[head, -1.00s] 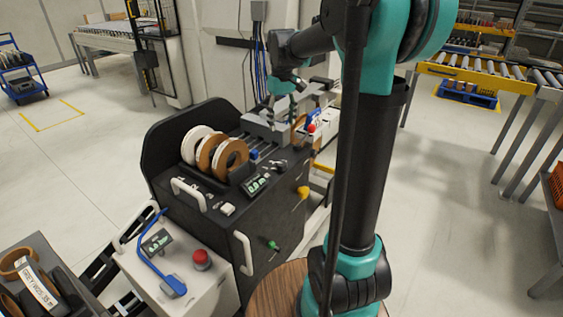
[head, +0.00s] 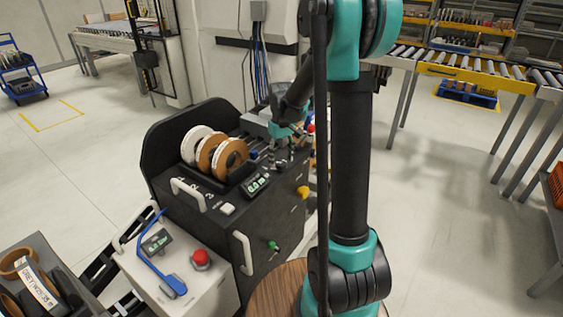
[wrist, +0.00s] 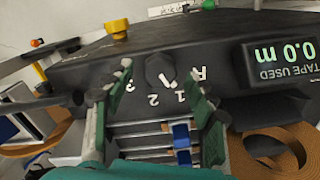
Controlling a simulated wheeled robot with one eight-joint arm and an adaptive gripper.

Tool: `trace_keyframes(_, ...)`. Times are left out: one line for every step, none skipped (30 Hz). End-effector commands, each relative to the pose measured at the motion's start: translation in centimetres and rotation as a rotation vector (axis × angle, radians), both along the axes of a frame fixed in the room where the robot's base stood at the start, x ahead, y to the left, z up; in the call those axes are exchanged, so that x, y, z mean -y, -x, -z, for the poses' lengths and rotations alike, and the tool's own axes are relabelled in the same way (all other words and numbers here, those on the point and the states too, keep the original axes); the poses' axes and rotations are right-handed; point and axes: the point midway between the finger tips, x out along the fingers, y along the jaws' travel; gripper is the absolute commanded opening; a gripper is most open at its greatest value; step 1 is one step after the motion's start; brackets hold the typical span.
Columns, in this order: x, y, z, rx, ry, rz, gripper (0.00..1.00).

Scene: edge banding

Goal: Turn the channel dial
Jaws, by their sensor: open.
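The channel dial (wrist: 160,71) is a dark faceted knob with a white pointer mark, in the upper middle of the wrist view. Labels R, 1, 2 and 3 show upside down around it, and the mark points toward the 1. My gripper (wrist: 160,82) is open, with one green finger to the left of the dial and one to the right, both seeming apart from it. In the head view my gripper (head: 285,150) is over the dark machine (head: 222,212), close behind its small display. I cannot make out the dial there.
A "TAPE USED" display (wrist: 283,62) reading 0.0 m is right of the dial. A yellow knob (wrist: 117,28) stands beyond it. Brown and white tape rolls (head: 205,150) stand at the machine's left. A white cart with a red button (head: 201,258) is in front.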

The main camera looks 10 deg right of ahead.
Motion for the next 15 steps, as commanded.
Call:
trace_keyframes(0.0,0.0,0.5,0.000,0.000,0.000,0.56)
trace_keyframes(0.0,0.0,0.8,0.000,0.000,0.000,0.56)
trace_keyframes(0.0,0.0,1.1,0.000,0.000,0.000,0.56)
trace_keyframes(0.0,0.0,1.2,0.000,0.000,0.000,0.56)
trace_keyframes(0.0,0.0,1.4,0.000,0.000,0.000,0.56)
trace_keyframes(0.0,0.0,1.5,0.000,0.000,0.000,0.56)
trace_keyframes(0.0,0.0,1.6,0.000,0.000,0.000,0.56)
trace_keyframes(0.0,0.0,1.6,0.000,0.000,0.000,0.56)
trace_keyframes(0.0,0.0,1.6,0.000,0.000,0.000,0.56)
trace_keyframes(0.0,0.0,1.6,0.000,0.000,0.000,0.56)
trace_keyframes(0.0,0.0,1.6,0.000,0.000,0.000,0.56)
trace_keyframes(0.0,0.0,1.6,0.000,0.000,0.000,0.56)
trace_keyframes(0.0,0.0,1.6,0.000,0.000,0.000,0.56)
trace_keyframes(0.0,0.0,1.6,0.000,0.000,0.000,0.56)
trace_keyframes(0.0,0.0,1.6,0.000,0.000,0.000,0.55)
